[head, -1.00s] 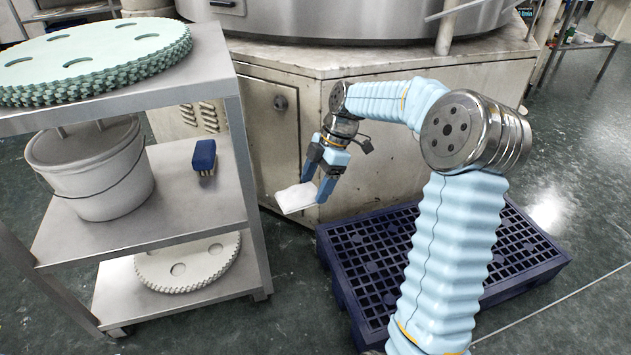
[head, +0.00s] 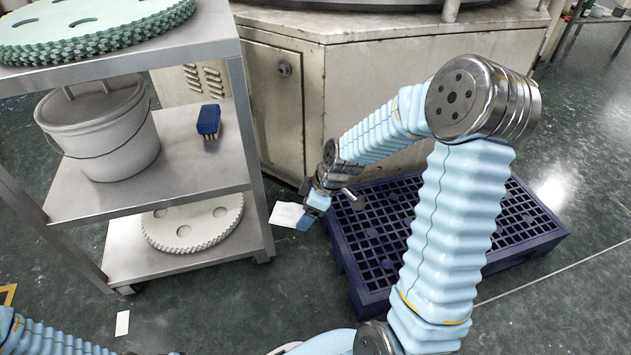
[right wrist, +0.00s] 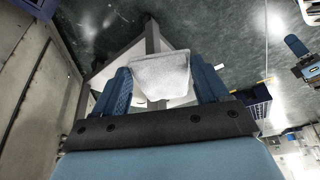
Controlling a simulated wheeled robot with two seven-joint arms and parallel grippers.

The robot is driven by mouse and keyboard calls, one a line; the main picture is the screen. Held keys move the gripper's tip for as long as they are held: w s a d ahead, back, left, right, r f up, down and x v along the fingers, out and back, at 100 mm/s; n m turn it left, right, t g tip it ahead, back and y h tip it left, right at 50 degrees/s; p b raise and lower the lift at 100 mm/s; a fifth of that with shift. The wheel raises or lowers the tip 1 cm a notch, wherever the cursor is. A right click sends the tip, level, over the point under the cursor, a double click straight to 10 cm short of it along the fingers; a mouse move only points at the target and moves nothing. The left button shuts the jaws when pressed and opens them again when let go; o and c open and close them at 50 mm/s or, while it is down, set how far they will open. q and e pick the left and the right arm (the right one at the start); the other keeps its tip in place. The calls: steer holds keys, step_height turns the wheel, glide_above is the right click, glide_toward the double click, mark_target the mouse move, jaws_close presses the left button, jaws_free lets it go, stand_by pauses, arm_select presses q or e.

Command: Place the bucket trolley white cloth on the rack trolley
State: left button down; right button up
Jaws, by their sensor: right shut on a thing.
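My right gripper (head: 305,222) is low between the steel shelf trolley (head: 205,178) and the blue grid pallet. It is shut on a white cloth (head: 284,214), which sticks out to the left of the fingers. In the right wrist view the cloth (right wrist: 161,76) spans the space between the two blue fingers. The trolley holds a lidded bucket (head: 105,135) on its middle shelf. No other trolley is clearly seen. A blue and dark gripper-like part (right wrist: 301,62) at the right edge of the right wrist view looks like my left gripper; its jaws are unclear.
A blue brush (head: 208,120) stands beside the bucket. Toothed discs lie on the top (head: 85,28) and bottom (head: 192,221) shelves. The blue grid pallet (head: 470,262) lies on the floor at right, before the machine cabinet (head: 275,95). A small white piece (head: 122,323) lies on the floor.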

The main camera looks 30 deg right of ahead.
steer(key=s+a+f+m+h, duration=0.1)
steer(key=a+f+m, duration=0.1)
steer(key=f, duration=0.3)
steer(key=s+a+f+m+t+h, duration=0.1)
steer(key=a+f+m, duration=0.2)
steer(key=f, duration=0.3)
steer(key=s+a+f+m+h, duration=0.1)
steer(key=s+a+f+m, duration=0.1)
steer(key=f, duration=0.4)
steer(key=shift+a+m, duration=0.7)
steer(key=shift+m, duration=0.5)
